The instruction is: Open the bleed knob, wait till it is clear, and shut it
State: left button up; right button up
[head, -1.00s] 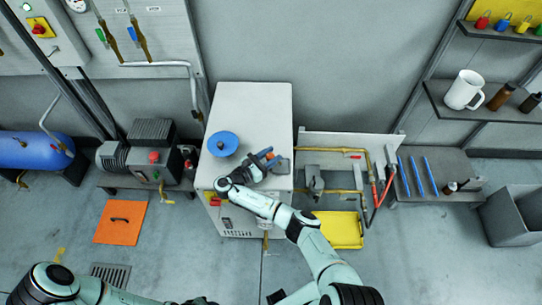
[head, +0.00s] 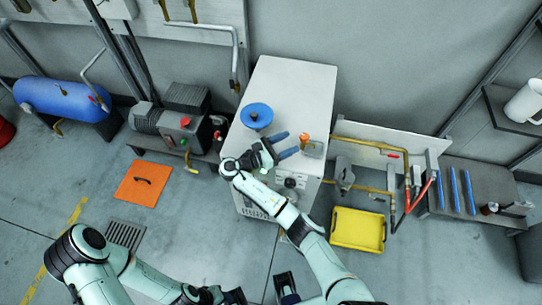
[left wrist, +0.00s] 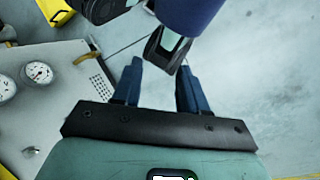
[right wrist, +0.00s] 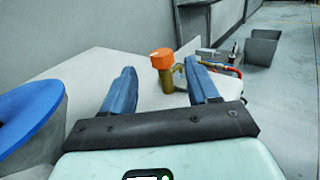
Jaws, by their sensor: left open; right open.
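The bleed knob (head: 305,138) is a small orange cap on a brass fitting at the right side of the white cabinet's top. In the right wrist view the knob (right wrist: 162,56) shows upright on its brass body, with a side spout. My right gripper (head: 287,144) is open over the cabinet top, its blue fingers pointing at the knob. The knob appears just beyond the fingertips, with nothing held. My left gripper (left wrist: 160,70) is open and empty, low in front of the cabinet. I cannot see any fluid at the spout.
A yellow tray (head: 357,229) lies on the floor at right. Brass pipes (head: 365,147) run right of the cabinet. An orange plate (head: 143,182) lies on the floor at left.

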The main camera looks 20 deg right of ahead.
jog(key=a+b, duration=0.4)
jog(key=shift+s+a+f, duration=0.15)
jog(key=shift+s+a, duration=0.15)
jog(key=shift+a, duration=0.1)
jog(key=shift+s+a+r+b, duration=0.1)
jog(key=shift+a+r+b, duration=0.15)
jog(key=shift+a+b, duration=0.45)
jog(key=shift+o, duration=0.2)
jog(key=shift+r, duration=0.1)
